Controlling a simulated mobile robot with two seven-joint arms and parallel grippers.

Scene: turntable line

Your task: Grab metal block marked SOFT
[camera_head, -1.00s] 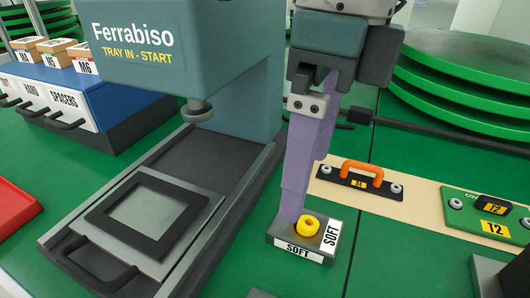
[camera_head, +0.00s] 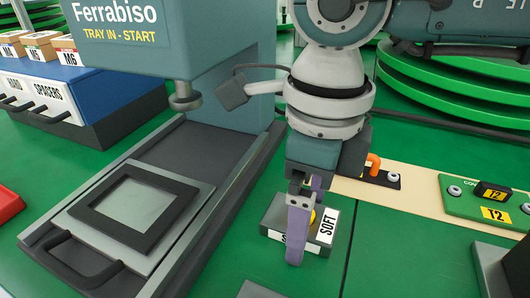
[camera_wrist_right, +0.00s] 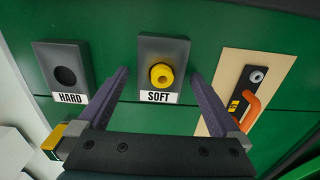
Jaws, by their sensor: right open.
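The metal block marked SOFT (camera_head: 326,228) is a dark grey block with a yellow knob and white SOFT labels. It stands on the green table in the head view, partly hidden by my right gripper (camera_head: 307,222). In the right wrist view the SOFT block (camera_wrist_right: 181,56) lies between and ahead of the two purple fingers of my right gripper (camera_wrist_right: 158,80), which is open and empty. One finger shows on each side of it, and I cannot tell whether either touches it. My left gripper is not in view.
A grey block marked HARD (camera_wrist_right: 65,55) stands left of SOFT in the wrist view. A beige strip (camera_wrist_right: 225,75) bears a black plate with an orange handle (camera_wrist_right: 250,113). The Ferrabiso machine (camera_head: 150,45) with its tray (camera_head: 90,245) stands to the left.

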